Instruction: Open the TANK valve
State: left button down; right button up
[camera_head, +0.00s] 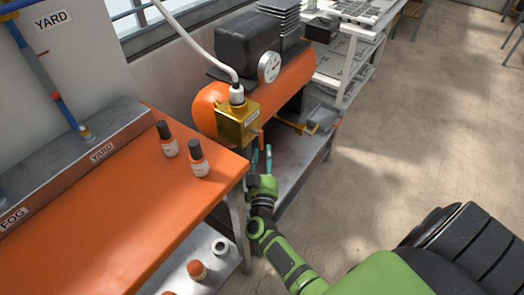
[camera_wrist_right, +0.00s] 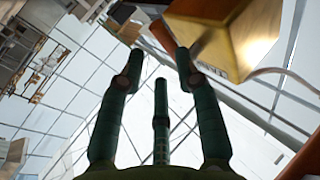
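The TANK valve is a gold box-shaped body (camera_head: 238,122) on the front of the orange tank (camera_head: 295,82), with a white hose entering its top. A small orange-red piece, perhaps its handle (camera_head: 261,138), sticks out at its lower right. In the right wrist view the gold body (camera_wrist_right: 240,40) fills the upper right, with a label that seems to read TANK. My right gripper (camera_head: 261,155) is just below and right of the valve, fingers pointing up. In the wrist view its fingers (camera_wrist_right: 160,58) are spread with nothing between them. Contact with the handle cannot be told. My left gripper is out of view.
A grey bench (camera_head: 300,165) is below the tank. Open floor lies right.

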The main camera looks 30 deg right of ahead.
jog(key=shift+w+a+v, duration=0.1)
jog(key=shift+a+v, duration=0.05)
jog(key=shift+v, duration=1.15)
jog(key=shift+w+a+v, duration=0.1)
jog(key=shift+a+v, duration=0.05)
jog(key=shift+v, duration=1.2)
